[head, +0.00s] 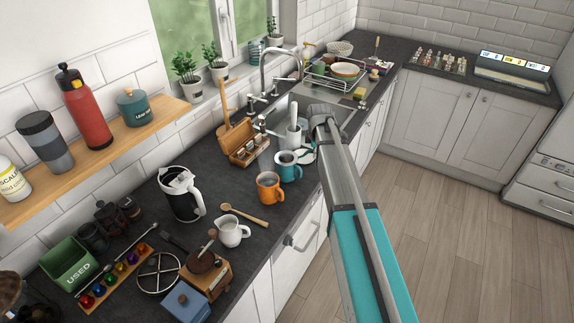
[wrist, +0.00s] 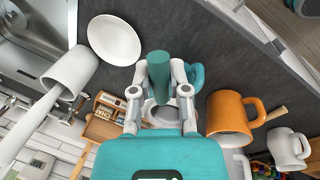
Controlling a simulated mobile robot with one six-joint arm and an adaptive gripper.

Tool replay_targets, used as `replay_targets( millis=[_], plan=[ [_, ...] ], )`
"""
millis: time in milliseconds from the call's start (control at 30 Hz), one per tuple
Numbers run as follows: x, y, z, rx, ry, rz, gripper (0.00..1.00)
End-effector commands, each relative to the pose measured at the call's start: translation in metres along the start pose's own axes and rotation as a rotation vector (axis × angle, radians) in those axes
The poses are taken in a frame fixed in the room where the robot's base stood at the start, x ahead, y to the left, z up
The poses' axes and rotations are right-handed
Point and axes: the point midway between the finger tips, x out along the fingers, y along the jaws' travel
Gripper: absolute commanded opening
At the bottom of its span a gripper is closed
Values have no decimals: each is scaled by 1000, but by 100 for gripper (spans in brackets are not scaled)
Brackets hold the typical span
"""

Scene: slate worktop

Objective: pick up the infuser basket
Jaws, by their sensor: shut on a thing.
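In the wrist view my gripper (wrist: 158,82) is shut, its two fingertips on either side of a teal cylinder (wrist: 158,72), which I take to be the infuser basket. Its lower part is hard to make out between the fingers. A teal mug stands just behind it; its handle (wrist: 196,76) shows at right. In the head view the teal mug (head: 288,168) stands on the worktop beside the end of my arm. My fingers and the held piece are mostly hidden there. I cannot tell how far the piece is clear of the mug.
An orange mug (head: 269,188) stands close to the teal mug. A white saucer (wrist: 114,40) and a tall white vessel (wrist: 70,75) are near. A wooden tea box (head: 245,148) is open at left. The sink (head: 342,112) lies beyond.

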Motion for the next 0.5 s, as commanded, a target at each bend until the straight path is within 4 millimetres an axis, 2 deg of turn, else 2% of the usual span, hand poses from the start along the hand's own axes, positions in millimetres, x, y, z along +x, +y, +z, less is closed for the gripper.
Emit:
replay_targets(
  millis=[500],
  plan=[
    [-4,1,0,0,0,0,0]
  ],
)
